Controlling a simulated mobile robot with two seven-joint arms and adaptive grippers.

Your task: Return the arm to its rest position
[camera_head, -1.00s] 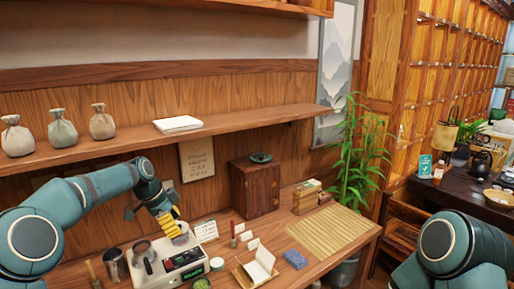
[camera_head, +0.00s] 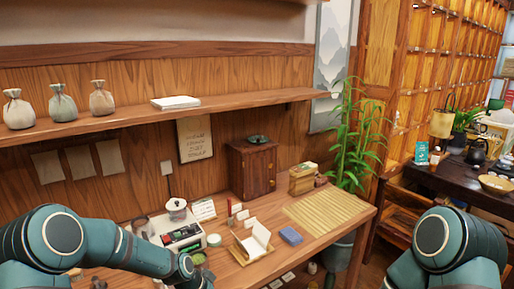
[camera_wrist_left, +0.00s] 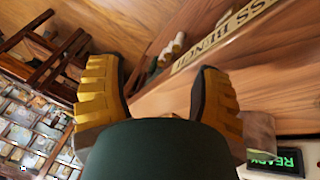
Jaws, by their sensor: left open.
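My left arm (camera_head: 120,245) is folded low at the left of the head view, in front of the bench. Its gripper lies outside the head view. In the left wrist view my left gripper (camera_wrist_left: 155,70) is open, with yellow ribbed fingers spread apart and nothing between them. It is beside the bench edge, whose label (camera_wrist_left: 222,36) ends in "SS BENCH". My right arm (camera_head: 450,240) shows at the lower right of the head view; its gripper is out of view.
The wooden bench (camera_head: 335,235) carries a machine (camera_head: 182,238) with a jar (camera_head: 176,209) above it, a bamboo mat (camera_head: 322,208), a wooden cabinet (camera_head: 252,168) and a blue cloth (camera_head: 291,236). A green READY display (camera_wrist_left: 275,161) is near the gripper. Cloth bags (camera_head: 62,103) stand on the shelf.

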